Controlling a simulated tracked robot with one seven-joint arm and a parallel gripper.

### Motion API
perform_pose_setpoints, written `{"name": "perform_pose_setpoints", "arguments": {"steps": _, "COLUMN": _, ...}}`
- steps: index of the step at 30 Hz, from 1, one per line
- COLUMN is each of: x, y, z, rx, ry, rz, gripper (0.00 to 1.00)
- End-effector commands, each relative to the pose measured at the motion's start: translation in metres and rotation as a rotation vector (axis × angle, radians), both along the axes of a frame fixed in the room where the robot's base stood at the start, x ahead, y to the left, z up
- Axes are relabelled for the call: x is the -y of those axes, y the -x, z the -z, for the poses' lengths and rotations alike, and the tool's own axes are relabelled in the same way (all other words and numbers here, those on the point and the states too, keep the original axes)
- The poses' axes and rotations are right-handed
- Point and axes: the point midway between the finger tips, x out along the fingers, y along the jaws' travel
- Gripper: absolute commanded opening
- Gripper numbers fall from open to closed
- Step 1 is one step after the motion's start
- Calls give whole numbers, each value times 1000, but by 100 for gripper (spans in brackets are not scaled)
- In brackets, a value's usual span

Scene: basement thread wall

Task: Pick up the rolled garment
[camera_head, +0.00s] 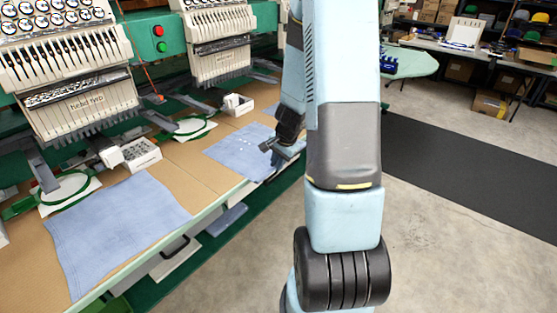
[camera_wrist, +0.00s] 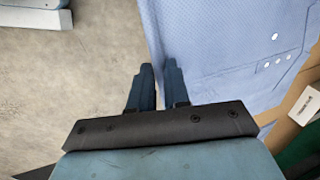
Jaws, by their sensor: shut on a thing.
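A light blue garment (camera_head: 228,152) with small white buttons lies flat on the tan worktable, reaching its front edge. It also fills the upper right of the wrist view (camera_wrist: 225,55), where no roll shows. My gripper (camera_head: 270,147) is at the garment's right side, near the table's front edge. In the wrist view the two dark fingers of my gripper (camera_wrist: 157,88) straddle the garment's left edge, close together. They appear shut on that edge, though the contact itself is hard to see. A second light blue garment (camera_head: 115,228) lies flat further left. I see no clearly rolled garment.
Embroidery machine heads (camera_head: 82,112) stand behind the worktable. Small white boxes (camera_head: 142,155) and green hoops (camera_head: 192,128) sit on it. A grey-blue piece (camera_head: 227,219) is below the table edge. The concrete floor and black mat (camera_head: 455,165) at right are clear.

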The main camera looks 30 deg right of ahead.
Motion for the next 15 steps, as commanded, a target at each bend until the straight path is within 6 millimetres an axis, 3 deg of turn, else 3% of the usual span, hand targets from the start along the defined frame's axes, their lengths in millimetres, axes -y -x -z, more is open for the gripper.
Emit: {"name": "perform_pose_setpoints", "arguments": {"steps": 15, "x": 8, "y": 6, "z": 0, "rx": 1, "ry": 0, "rz": 4, "gripper": 0}}
